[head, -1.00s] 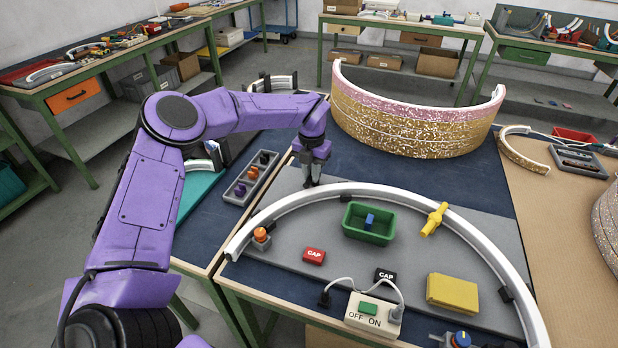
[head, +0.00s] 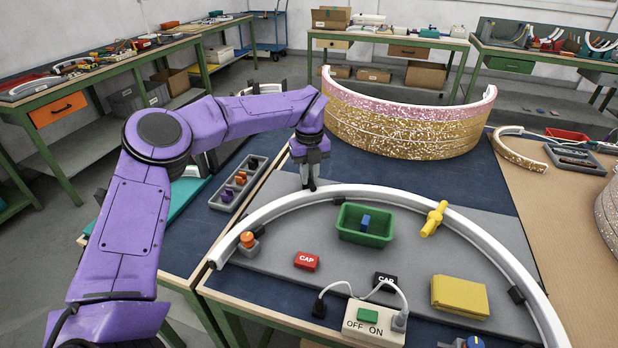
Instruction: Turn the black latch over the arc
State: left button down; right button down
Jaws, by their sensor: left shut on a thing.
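The white arc (head: 272,208) curves over a grey board on the table. My left gripper (head: 310,186) points down at the back left stretch of the arc, close to its outer edge. It is shut on the black latch, which is mostly hidden between the dark fingers, so I cannot tell how far it is turned. A yellow latch (head: 434,219) lies across the arc further right. A black clip (head: 516,295) sits at the arc's right side. My right gripper is not in view.
Inside the arc stand a green bin (head: 365,225) with a blue block, a red cap (head: 306,261), a yellow block (head: 460,296) and a switch box (head: 374,321). An orange knob (head: 248,240) is at the left end. A glittery curved band (head: 405,118) stands behind.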

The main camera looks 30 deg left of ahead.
pick_arm(q)
jog(key=shift+w+a+r, duration=0.2)
jog(key=shift+w+r, duration=0.05)
jog(key=shift+r, duration=0.1)
jog(key=c, duration=1.1)
grip_release()
jog(key=shift+f, duration=0.25)
notch_tip(320, 180, up, 11)
jog(key=shift+f, duration=0.2)
